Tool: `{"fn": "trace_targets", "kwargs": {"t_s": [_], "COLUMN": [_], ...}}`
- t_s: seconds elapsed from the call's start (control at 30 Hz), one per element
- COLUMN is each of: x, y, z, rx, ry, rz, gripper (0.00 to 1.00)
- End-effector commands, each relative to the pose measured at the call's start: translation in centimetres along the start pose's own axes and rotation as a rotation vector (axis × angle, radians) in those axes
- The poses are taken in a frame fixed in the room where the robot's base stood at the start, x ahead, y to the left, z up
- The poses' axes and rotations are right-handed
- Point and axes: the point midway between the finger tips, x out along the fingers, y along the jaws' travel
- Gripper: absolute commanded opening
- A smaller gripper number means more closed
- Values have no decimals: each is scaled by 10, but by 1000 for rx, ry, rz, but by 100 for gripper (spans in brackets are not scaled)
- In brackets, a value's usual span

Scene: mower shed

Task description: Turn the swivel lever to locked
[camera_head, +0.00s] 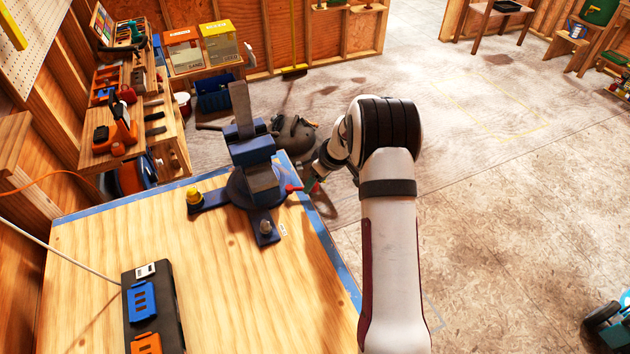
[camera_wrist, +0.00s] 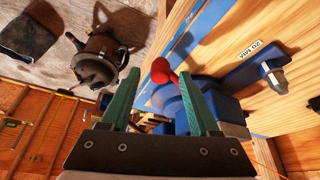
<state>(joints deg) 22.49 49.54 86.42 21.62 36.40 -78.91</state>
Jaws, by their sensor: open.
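The swivel lever shows as a red knob (camera_head: 293,188) at the right side of the blue vise's (camera_head: 250,150) round base, near the bench's blue edge. In the wrist view the red knob (camera_wrist: 160,70) appears between the tips of my gripper's green fingers, with the blue vise base behind it. My gripper (camera_head: 312,184) is open, just right of the knob in the head view. I cannot tell whether either finger touches the knob. The lever's shaft is mostly hidden.
The wooden bench top (camera_head: 200,270) is largely clear, with a black tray of blue and orange parts (camera_head: 150,305) at front left. A yellow-capped bolt (camera_head: 194,197) and another bolt (camera_head: 265,228) stand on the vise's feet. A dark grey machine (camera_head: 295,135) sits on the floor beyond.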

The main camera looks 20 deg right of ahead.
Motion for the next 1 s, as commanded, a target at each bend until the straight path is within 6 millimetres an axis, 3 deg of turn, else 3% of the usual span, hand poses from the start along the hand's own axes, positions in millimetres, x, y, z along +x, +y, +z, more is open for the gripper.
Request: {"fn": "trace_targets", "kwargs": {"t_s": [0.1, 0.37, 0.73, 1.0], "x": [9, 11, 11, 11], "y": [0, 0, 0, 0], "z": [0, 0, 0, 0], "rx": [0, 1, 0, 0], "ry": [0, 1, 0, 0], "rz": [0, 1, 0, 0], "gripper": [62, 62, 0, 0]}}
